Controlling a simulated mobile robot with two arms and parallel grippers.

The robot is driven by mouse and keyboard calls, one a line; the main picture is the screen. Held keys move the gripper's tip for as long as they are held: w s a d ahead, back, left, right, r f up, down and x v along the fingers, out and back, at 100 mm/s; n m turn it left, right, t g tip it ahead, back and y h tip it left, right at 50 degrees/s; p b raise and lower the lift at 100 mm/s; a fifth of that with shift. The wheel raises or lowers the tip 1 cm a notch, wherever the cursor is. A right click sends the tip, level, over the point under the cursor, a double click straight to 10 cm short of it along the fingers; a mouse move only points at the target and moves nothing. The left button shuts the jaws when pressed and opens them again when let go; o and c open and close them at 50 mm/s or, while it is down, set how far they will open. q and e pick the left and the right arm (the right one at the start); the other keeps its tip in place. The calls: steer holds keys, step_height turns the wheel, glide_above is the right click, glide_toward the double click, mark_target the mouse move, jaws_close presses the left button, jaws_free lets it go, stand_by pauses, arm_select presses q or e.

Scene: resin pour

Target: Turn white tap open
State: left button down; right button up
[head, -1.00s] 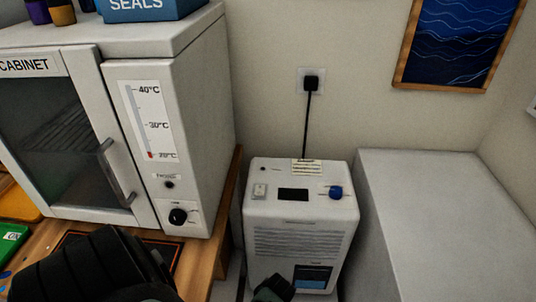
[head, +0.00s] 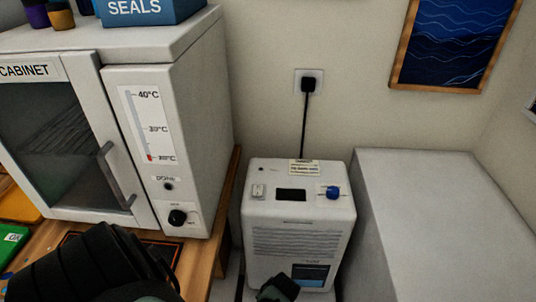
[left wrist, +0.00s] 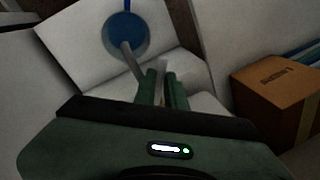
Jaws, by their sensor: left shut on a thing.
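In the left wrist view, the green fingers of my left gripper (left wrist: 163,88) are shut on a small pale part (left wrist: 162,84), mostly hidden between them. It may be the white tap, but I cannot tell for sure. A grey rod or tube (left wrist: 132,62) runs from just beside the fingers up to a round blue thing (left wrist: 126,36) in front of a white surface. No tap shows clearly in the head view. My right gripper is not in view.
The appliance has a blue knob (head: 332,192). It stands between a wooden bench (head: 206,268) with a white cabinet (head: 190,120) and a pale grey block (head: 440,200). A cardboard box (left wrist: 274,95) lies right of the fingers in the left wrist view.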

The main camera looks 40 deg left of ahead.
arm_select(q)
steer(key=shift+w+d+n+g+h, duration=0.1)
steer(key=shift+w+d+n+g, duration=0.25)
steer(key=shift+n, duration=0.75)
steer(key=shift+w+d+n+g+h, duration=0.1)
steer(key=shift+d+n, duration=0.45)
steer(key=shift+n, duration=0.55)
steer(key=shift+w+d+n+g+h, duration=0.2)
steer(key=shift+d+n, duration=0.25)
steer(key=shift+n, duration=0.65)
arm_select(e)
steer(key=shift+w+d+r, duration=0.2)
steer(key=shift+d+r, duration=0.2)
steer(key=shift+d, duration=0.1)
arm_select(q)
steer(key=shift+w, duration=0.1)
steer(key=c, duration=1.5)
jaws_free()
steer(key=shift+r+p, duration=0.1)
steer(key=shift+p, duration=0.2)
